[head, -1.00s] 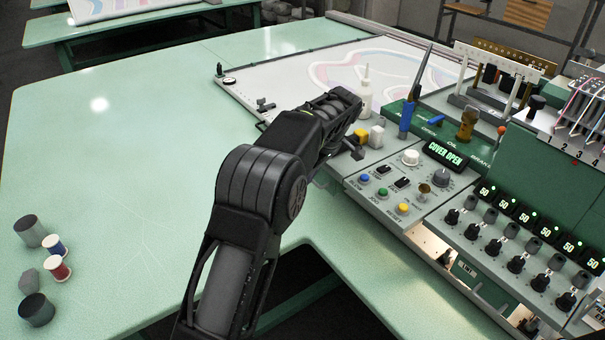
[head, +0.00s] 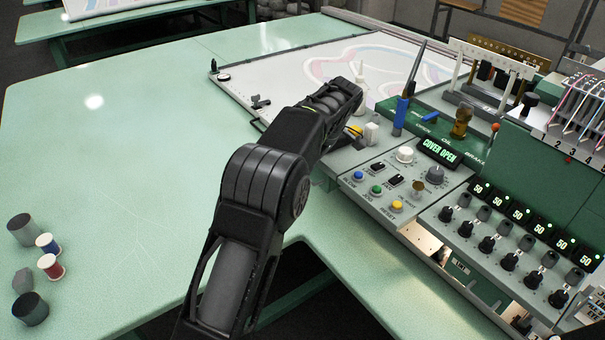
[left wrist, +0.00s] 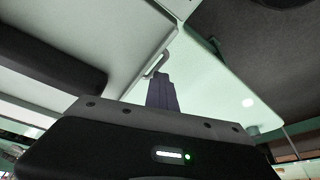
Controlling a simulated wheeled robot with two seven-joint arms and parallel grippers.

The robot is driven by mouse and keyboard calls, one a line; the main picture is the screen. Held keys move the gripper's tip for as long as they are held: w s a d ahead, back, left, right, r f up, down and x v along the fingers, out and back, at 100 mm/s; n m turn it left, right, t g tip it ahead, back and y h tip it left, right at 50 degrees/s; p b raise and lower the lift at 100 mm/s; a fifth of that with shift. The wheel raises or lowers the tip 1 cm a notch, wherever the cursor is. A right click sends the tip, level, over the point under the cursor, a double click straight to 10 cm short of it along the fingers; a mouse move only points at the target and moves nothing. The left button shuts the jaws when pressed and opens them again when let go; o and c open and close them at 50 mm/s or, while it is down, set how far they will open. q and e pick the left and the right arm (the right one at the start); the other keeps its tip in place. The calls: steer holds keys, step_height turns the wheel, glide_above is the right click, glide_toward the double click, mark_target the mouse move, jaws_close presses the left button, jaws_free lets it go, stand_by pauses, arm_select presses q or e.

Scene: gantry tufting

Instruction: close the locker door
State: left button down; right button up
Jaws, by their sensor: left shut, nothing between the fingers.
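My left arm reaches across the head view to the near left corner of the control console (head: 345,192). In the left wrist view my left gripper (left wrist: 160,82) is shut and empty. Its dark fingers overlap a pale green surface beside a small loop-shaped handle (left wrist: 156,64); I cannot tell whether they touch. I cannot make out for sure which surface is the locker door. A lit opening (head: 428,244) shows under the console. My right gripper is out of view.
The console display (head: 441,152) reads "COVER OPEN". Thread spools (head: 50,266) and grey cylinders (head: 30,308) stand at the left on the green table (head: 120,190). A white bottle (head: 359,90) and upright tools stand behind the gripper. The table's middle is clear.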

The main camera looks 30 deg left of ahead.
arm_select(q)
steer(key=p+v, duration=0.1)
steer(key=v, duration=0.5)
steer(key=shift+d+f, duration=0.1)
steer(key=shift+d, duration=0.05)
steer(key=shift+r+p, duration=0.3)
steer(key=shift+p, duration=0.1)
steer(key=shift+s+r, duration=0.15)
steer(key=shift+r, duration=0.05)
steer(key=shift+f, duration=0.1)
